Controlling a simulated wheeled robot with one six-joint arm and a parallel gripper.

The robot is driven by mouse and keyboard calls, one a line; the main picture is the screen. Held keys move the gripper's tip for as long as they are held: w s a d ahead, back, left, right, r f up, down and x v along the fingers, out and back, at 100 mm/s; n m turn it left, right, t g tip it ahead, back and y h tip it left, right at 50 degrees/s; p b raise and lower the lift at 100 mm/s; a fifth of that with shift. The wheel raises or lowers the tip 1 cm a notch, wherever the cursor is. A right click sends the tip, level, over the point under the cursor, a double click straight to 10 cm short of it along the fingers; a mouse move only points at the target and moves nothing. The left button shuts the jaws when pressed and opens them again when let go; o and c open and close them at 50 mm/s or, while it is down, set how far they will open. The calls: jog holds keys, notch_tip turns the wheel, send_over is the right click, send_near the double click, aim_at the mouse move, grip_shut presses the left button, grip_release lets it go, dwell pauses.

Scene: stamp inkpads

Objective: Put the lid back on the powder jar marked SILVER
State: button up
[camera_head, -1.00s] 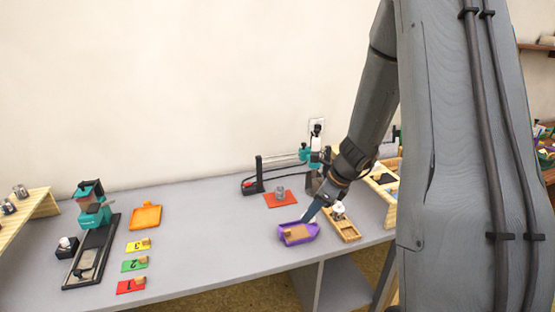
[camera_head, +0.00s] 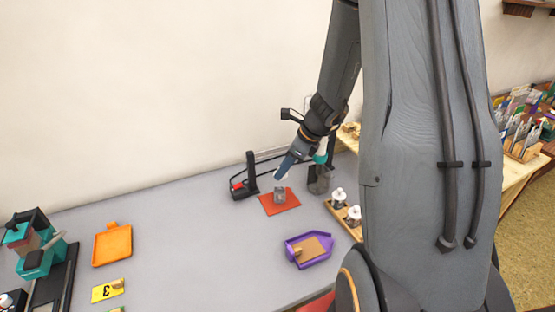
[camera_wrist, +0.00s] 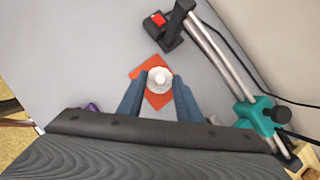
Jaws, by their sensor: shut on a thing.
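A small grey jar (camera_head: 280,194) stands upright on an orange-red mat (camera_head: 291,203) on the table. My gripper (camera_head: 280,178) is directly above it, fingers pointing down, close to its top. In the wrist view, my gripper (camera_wrist: 160,84) is shut on a round, pale silver lid (camera_wrist: 160,77) between its fingertips. The lid covers the jar from above, and I cannot tell whether lid and jar touch. The orange-red mat (camera_wrist: 155,100) shows around it. No marking on the jar is readable.
A wooden rack (camera_head: 345,222) with two white-topped jars is to the right. A purple tray (camera_head: 292,253) lies in front.

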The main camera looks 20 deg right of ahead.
aim_at(286, 176)
jog(key=shift+w+f, duration=0.1)
jog(key=shift+w, duration=0.2)
notch_tip(286, 176, down, 6)
jog(key=b, duration=0.6)
jog(key=shift+f, duration=0.1)
jog(key=shift+r, duration=0.2)
dwell(1.2)
jog(key=shift+f, duration=0.2)
dwell(1.3)
jog(key=o, duration=1.6)
jog(key=shift+c, duration=0.2)
jog(key=shift+r+p, duration=3.55)
jog(key=shift+p, duration=0.1)
